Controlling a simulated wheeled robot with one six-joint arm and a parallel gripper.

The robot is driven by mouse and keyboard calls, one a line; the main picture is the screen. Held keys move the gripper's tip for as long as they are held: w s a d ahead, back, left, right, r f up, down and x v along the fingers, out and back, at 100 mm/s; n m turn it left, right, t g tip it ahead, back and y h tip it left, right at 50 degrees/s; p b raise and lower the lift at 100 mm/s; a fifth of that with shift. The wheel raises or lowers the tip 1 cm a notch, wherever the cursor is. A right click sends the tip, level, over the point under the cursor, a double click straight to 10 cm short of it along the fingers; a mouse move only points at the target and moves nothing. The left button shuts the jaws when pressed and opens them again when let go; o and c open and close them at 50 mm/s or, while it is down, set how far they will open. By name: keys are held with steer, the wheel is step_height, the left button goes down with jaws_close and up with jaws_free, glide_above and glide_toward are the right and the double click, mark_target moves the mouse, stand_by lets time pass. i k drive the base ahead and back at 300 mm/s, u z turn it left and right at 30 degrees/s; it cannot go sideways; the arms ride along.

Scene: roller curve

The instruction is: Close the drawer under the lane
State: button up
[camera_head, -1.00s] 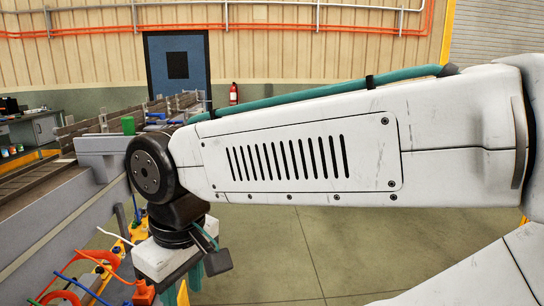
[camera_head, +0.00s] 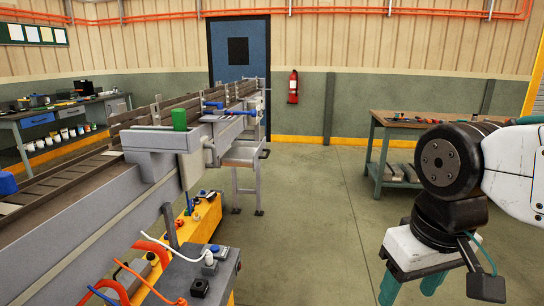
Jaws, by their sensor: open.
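The grey roller lane (camera_head: 125,205) runs from the lower left toward the blue door. Under its near side is a yellow-orange open body (camera_head: 203,222) with small blue and dark parts in it; I cannot tell for certain whether this is the drawer or how far it stands out. A grey box with a white cable and knobs (camera_head: 190,268) stands in front of it. My gripper (camera_head: 410,287) hangs at the lower right, with its two green fingers apart and nothing seen between them. It is well to the right of the lane, over the floor. The fingertips are near the frame's bottom edge.
A green cylinder (camera_head: 180,119) stands on the lane's edge. A metal stand (camera_head: 245,160) is beyond it. A workbench with tools (camera_head: 395,122) is at the right back, behind my arm. Orange and blue hoses curve at the lower left. The floor between is clear.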

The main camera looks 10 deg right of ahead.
mark_target(247, 154)
steer(key=z, duration=0.65)
steer(key=i, duration=1.15)
steer(key=z, duration=0.35)
steer(key=i, duration=0.95)
steer(key=u, duration=0.9)
steer(key=i, duration=0.8)
steer(key=u, duration=0.6)
